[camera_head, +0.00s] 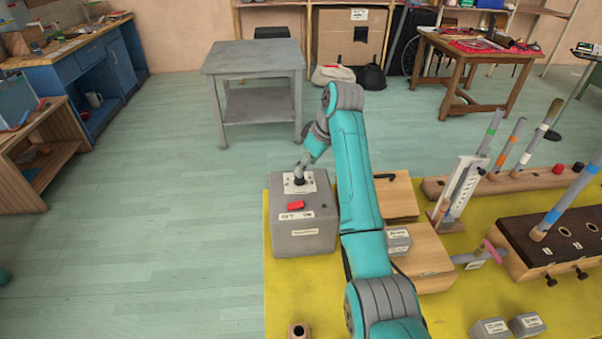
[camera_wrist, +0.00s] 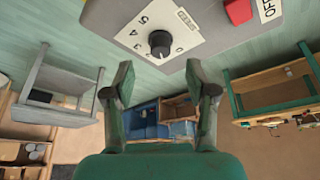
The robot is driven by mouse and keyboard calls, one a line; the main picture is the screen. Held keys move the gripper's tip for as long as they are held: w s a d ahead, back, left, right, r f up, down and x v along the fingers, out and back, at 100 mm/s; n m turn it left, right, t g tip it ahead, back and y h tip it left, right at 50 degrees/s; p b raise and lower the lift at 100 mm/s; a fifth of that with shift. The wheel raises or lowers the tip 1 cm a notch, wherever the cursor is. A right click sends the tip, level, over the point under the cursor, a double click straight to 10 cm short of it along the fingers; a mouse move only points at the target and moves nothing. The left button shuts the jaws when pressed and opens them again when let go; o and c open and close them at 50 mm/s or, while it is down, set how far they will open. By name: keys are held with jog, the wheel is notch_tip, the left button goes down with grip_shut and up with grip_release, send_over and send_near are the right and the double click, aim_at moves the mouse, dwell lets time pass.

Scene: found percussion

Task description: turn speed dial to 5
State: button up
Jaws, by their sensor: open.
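The speed dial is a black round knob (camera_wrist: 160,43) on a white plate with printed numbers, among them 3, 4 and 5. The plate is on top of a grey box (camera_head: 304,240), which stands on the yellow surface in the head view. My gripper (camera_wrist: 158,80) is open, with its two fingers apart and nothing between them. In the wrist view the knob appears just beyond the fingertips, between them sideways. I cannot read clearly which number the knob's mark faces.
A red switch (camera_head: 296,205) sits on the same box near the plate, beside an ON/OFF label. Wooden blocks (camera_head: 395,197) stand close to the right of the box, behind my arm. The floor left of the box is clear. A grey table (camera_head: 254,58) stands farther back.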

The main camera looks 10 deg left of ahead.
aim_at(299, 179)
jog(key=shift+x, duration=2.55)
grip_shut()
